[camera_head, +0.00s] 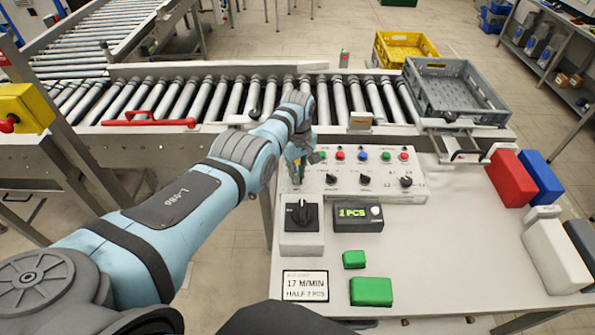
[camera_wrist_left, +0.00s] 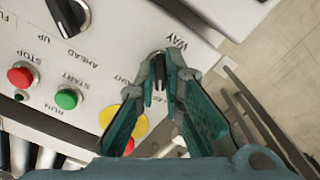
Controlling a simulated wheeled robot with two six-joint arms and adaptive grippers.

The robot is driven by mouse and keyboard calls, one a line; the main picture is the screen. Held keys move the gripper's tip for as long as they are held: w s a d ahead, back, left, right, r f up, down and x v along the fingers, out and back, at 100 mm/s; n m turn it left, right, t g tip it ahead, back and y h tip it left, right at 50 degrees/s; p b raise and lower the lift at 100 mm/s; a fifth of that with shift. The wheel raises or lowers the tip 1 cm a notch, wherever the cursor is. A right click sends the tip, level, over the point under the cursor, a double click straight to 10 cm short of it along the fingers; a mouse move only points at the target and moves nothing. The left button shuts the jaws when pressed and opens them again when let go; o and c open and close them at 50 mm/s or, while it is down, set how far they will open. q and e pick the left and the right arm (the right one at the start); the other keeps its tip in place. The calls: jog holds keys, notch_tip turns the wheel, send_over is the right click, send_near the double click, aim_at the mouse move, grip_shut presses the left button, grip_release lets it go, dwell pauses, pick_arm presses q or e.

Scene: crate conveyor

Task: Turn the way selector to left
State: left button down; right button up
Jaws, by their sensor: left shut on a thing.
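The way selector (camera_wrist_left: 158,66) is a small black knob beside the "WAY" label on the white control panel (camera_wrist_left: 112,25), in the left wrist view. My left gripper (camera_wrist_left: 158,72) has its fingertips closed around the knob. Its pointing direction is hard to read between the fingers. In the head view my left gripper (camera_head: 297,178) reaches down onto the left end of the control panel (camera_head: 425,196). There the gripper and arm hide the way selector. My right gripper is in neither view.
Buttons and black knobs, including a rotary knob (camera_head: 405,182), sit right of the gripper. A larger black dial (camera_head: 301,213) and a display box (camera_head: 352,217) stand in front. Green blocks (camera_head: 371,291) lie nearer. The roller conveyor (camera_head: 200,98) with a grey crate (camera_head: 478,112) runs behind.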

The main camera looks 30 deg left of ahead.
pick_arm(q)
jog(key=shift+a+n, duration=0.15)
jog(key=shift+n, duration=0.85)
jog(key=c, duration=1.8)
grip_release()
jog(key=shift+o, duration=0.5)
jog(key=shift+a, duration=0.1)
jog(key=shift+w, duration=0.1)
